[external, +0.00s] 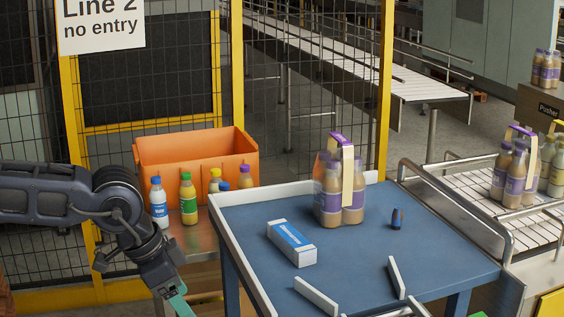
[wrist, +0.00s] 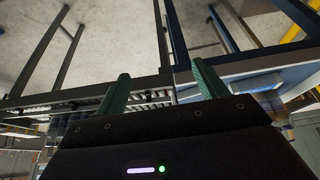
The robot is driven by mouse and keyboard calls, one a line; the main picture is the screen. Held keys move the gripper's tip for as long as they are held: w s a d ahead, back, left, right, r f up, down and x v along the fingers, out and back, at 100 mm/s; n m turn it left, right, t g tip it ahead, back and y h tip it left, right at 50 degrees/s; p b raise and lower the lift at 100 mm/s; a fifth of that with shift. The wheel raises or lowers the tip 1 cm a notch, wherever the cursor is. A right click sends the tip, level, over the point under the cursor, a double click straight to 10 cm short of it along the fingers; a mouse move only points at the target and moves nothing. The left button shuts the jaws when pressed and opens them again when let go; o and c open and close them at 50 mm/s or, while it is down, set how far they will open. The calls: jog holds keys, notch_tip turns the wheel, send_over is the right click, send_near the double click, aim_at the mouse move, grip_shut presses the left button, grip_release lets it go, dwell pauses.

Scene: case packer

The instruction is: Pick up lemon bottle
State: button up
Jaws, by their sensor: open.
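The yellow-capped bottle (external: 214,179), which looks like the lemon one, stands at the front of the orange crate.
The orange crate (external: 185,148) stands behind the bottles. To the right, the blue table (external: 350,265) with a raised white rim holds a bottle multipack (external: 341,190), a blue-and-white box (external: 291,243) and a small dark object (external: 397,219). Wire fencing (external: 185,60) stands behind.

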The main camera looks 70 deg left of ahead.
jog(key=shift+o, duration=0.4)
jog(key=w+a+r, duration=0.4)
jog(key=w+a, duration=0.2)
jog(key=w, duration=0.2)
jog(key=w+a+r, duration=0.4)
jog(key=w+a, duration=0.1)
jog(key=w, duration=0.3)
jog(key=w+a+n, duration=0.1)
jog(key=w+a, duration=0.7)
jog(key=a, duration=0.3)
jog(key=n+y, duration=0.1)
jog(key=n, duration=0.1)
send_over(215, 186)
jog(key=s+a, duration=0.1)
jog(key=s, duration=0.3)
notch_tip(215, 186, down, 17)
jog(key=x, duration=1)
jog(key=shift+w+a+f, duration=0.2)
jog(key=shift+f, duration=0.1)
